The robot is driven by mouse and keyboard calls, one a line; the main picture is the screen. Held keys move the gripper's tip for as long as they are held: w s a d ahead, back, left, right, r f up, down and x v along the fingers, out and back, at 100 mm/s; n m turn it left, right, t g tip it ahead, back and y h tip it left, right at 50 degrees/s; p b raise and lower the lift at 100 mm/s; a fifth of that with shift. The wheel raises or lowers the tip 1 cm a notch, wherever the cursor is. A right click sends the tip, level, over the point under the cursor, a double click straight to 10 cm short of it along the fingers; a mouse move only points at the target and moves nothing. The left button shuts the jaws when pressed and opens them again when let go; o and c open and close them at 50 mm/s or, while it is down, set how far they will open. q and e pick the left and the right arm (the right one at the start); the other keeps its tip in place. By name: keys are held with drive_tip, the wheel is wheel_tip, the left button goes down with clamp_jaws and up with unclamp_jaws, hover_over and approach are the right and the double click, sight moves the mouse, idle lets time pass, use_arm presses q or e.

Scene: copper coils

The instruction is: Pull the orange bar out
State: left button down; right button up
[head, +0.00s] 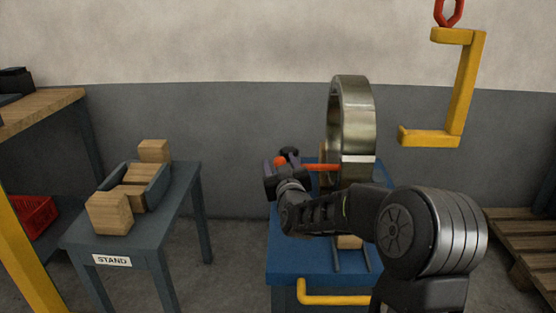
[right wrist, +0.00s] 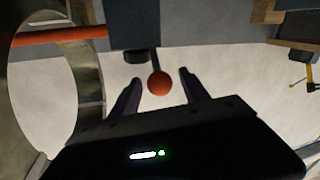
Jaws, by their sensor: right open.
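The orange bar (head: 322,167) lies level through the opening of an upright metal coil (head: 365,115). In the right wrist view the bar (right wrist: 62,35) runs from the coil (right wrist: 92,80) at left to a dark block (right wrist: 134,24). An orange ball (right wrist: 159,83) sits on a thin dark stem below that block. My right gripper (right wrist: 160,82) is open, with the ball between its fingers and gaps showing on both sides. In the head view the right gripper (head: 283,165) is at the bar's left end, beside the ball (head: 280,161). My left gripper is out of view.
The coil stands on a blue cart (head: 310,263) with a yellow handle (head: 345,299). A grey stand (head: 75,237) with wooden blocks is at left. A yellow C-shaped hook (head: 463,90) hangs at upper right. Pallets (head: 520,245) lie at right.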

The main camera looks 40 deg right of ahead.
drive_tip(key=shift+x, duration=1.85)
clamp_jaws()
